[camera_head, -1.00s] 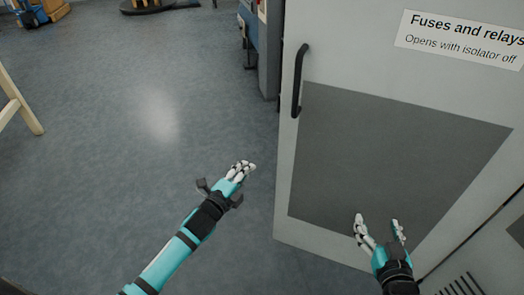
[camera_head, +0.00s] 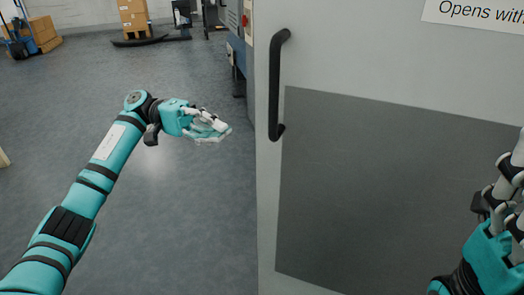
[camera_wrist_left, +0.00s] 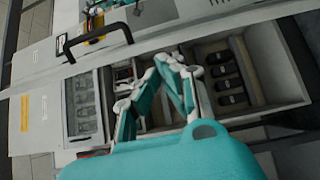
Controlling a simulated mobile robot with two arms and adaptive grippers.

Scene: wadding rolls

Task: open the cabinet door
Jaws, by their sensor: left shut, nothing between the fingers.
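The cabinet door (camera_head: 350,60) is pale grey with a dark grey lower panel (camera_head: 390,180) and fills the right of the head view. Its black upright handle (camera_head: 276,85) is near its left edge. My left gripper (camera_head: 222,130) is shut and empty, left of the handle and apart from it. In the left wrist view its fingers (camera_wrist_left: 170,62) come together, and a black handle (camera_wrist_left: 98,36) shows at upper left. My right gripper (camera_head: 512,190) is at the right edge, in front of the door, partly cut off; its opening is unclear.
The left wrist view shows pale compartments (camera_wrist_left: 262,62) holding dark items; how they sit relative to the door is unclear. In the head view a blue-grey unit (camera_head: 238,50) stands behind the door's left edge. Boxes on a pallet (camera_head: 133,18) are far back. Grey floor (camera_head: 190,200) is clear.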

